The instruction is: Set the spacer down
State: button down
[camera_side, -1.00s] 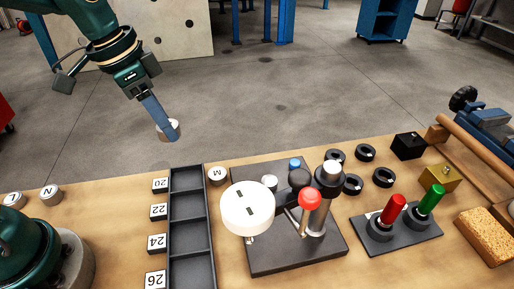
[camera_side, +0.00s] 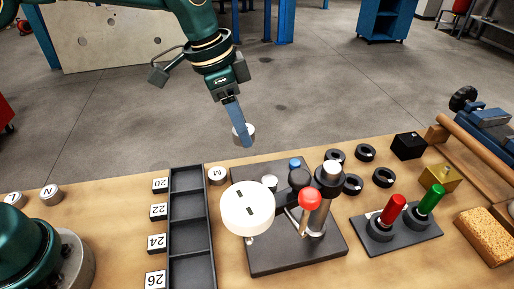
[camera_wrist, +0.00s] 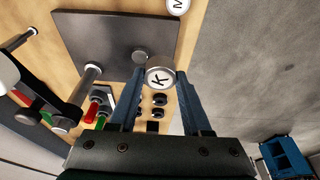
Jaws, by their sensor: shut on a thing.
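The spacer (camera_side: 251,130) is a short pale cylinder held at the tips of my gripper (camera_side: 240,136), in the air beyond the back edge of the table in the side view. In the wrist view the spacer (camera_wrist: 160,77) shows a white top marked K between the two blue fingers of my gripper (camera_wrist: 158,90), which are shut on it. Similar spacers stand on the table: M (camera_side: 217,174), N (camera_side: 51,192) and L (camera_side: 14,199).
A dark tray (camera_side: 208,237) with several compartments, labelled 20 to 26, looks empty. A dark plate (camera_side: 282,262) carries a white disc (camera_side: 248,208), posts and a red knob (camera_side: 310,197). Black rings (camera_side: 365,153), red and green handles (camera_side: 394,208) and a sponge (camera_side: 486,235) lie right.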

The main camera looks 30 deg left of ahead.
send_over(273, 180)
jog(key=a, duration=0.1)
jog(key=f, duration=0.3)
jog(key=shift+s+f, duration=0.1)
jog(key=shift+s, duration=0.3)
jog(key=shift+s+a+x, duration=0.1)
jog(key=shift+s+x, duration=0.05)
jog(key=shift+x, duration=0.5)
jog(key=shift+s+a+x, duration=0.1)
jog(key=shift+x, duration=0.6)
jog(key=shift+s+a+x, duration=0.1)
jog(key=shift+s+x, duration=0.05)
jog(key=shift+x, duration=0.5)
jog(key=shift+f, duration=0.25)
jog(key=shift+c, duration=1.8)
grip_release()
jog(key=shift+r, duration=0.1)
jog(key=v, duration=1.1)
jog(key=s+a+r+n+t, duration=0.2)
jog(key=s+a+r+n, duration=0.25)
jog(key=s+a, duration=0.3)
jog(key=s+a+f+n+y, duration=0.1)
jog(key=s+a+f+n, duration=0.1)
jog(key=s+a, duration=0.1)
jog(key=s+a+f+n+t+y, duration=0.1)
jog(key=s+a+f+n, duration=0.1)
jog(key=s, duration=0.4)
jog(key=shift+s+a+f, duration=0.15)
jog(key=shift+s+a, duration=0.15)
jog(key=shift+a, duration=0.5)
